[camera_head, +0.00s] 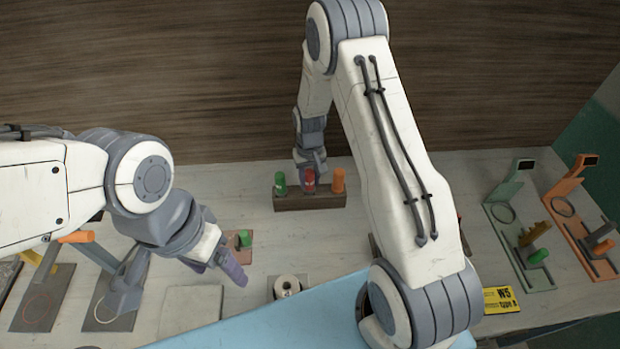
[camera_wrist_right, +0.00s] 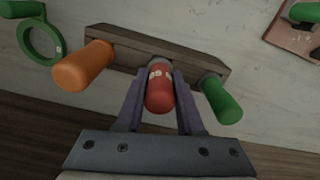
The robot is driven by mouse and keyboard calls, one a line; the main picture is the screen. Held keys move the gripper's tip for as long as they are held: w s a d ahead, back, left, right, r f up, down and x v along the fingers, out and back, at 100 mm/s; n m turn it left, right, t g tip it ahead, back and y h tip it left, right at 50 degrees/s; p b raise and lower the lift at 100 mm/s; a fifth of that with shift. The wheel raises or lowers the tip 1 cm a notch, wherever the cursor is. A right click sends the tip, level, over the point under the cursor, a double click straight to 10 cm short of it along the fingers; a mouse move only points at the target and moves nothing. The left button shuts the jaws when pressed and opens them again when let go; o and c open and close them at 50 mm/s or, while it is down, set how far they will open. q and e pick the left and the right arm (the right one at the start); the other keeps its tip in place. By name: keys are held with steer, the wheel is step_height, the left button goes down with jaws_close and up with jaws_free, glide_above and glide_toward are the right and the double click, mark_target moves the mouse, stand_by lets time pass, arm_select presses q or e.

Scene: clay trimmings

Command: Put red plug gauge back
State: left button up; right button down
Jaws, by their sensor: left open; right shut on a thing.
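The red plug gauge (camera_head: 309,182) stands in the middle of a dark wooden rack (camera_head: 310,201) at the back of the table, between a green gauge (camera_head: 279,182) and an orange gauge (camera_head: 338,181). My right gripper (camera_head: 311,176) is shut on the red gauge. In the right wrist view the two fingers lie on either side of the red gauge (camera_wrist_right: 160,88), and its lower end meets the rack (camera_wrist_right: 130,52); how deep it sits is hidden. My left gripper (camera_head: 230,270) is open and empty over the left-middle of the table.
A ring (camera_head: 287,287) sits on a plate at front centre, by a light blue surface (camera_head: 270,315). A green-handled piece (camera_head: 244,238) lies near my left gripper. Green (camera_head: 518,225) and orange (camera_head: 585,220) stands are at right, near a yellow card (camera_head: 500,299).

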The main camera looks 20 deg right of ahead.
steer(key=shift+f, duration=0.3)
steer(key=c, duration=0.5)
jaws_free()
steer(key=shift+c, duration=0.2)
steer(key=shift+r, duration=0.1)
step_height(320, 180, up, 12)
steer(key=b, duration=0.3)
steer(key=shift+b, duration=0.4)
steer(key=s+a+r+n, duration=0.2)
steer(key=s+a+r, duration=0.2)
steer(key=s+a, duration=0.3)
steer(key=s+a+r+n, duration=0.2)
steer(key=s+a+r, duration=0.2)
steer(key=s+a, duration=0.25)
steer(key=s+a+n+y, duration=0.1)
steer(key=s+n, duration=0.3)
steer(key=s, duration=1.1)
steer(key=shift+s+a+r, duration=0.35)
steer(key=shift+a+r, duration=0.05)
steer(key=shift+a, duration=0.1)
